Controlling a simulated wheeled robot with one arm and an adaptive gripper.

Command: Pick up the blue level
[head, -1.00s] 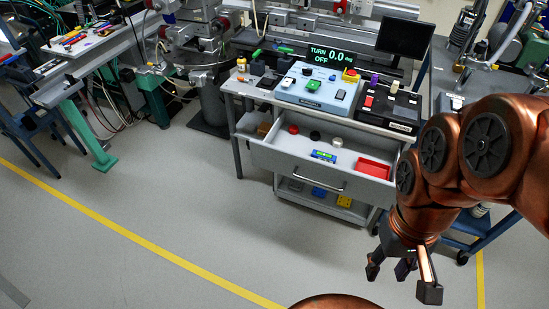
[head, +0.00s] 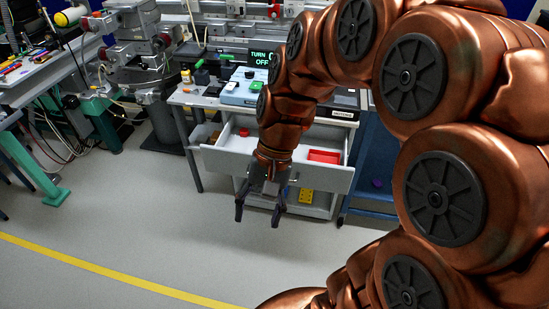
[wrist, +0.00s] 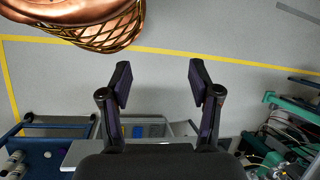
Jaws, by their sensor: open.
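The blue level does not show now in the head view. My arm covers the middle of the open drawer (head: 222,160), where a small blue thing with a light face, likely the level, lay earlier. My gripper (head: 258,212) hangs in front of the drawer's front panel, apart from anything, with its fingers spread and empty. In the wrist view my gripper (wrist: 160,82) is open over bare grey floor. No level can be made out there.
The drawer also holds a red tray (head: 324,156) and a red round piece (head: 244,132). A light blue box (head: 238,92) stands on the cart top above. A blue cart (head: 372,150) stands at the right. The floor (head: 150,215) in front is free.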

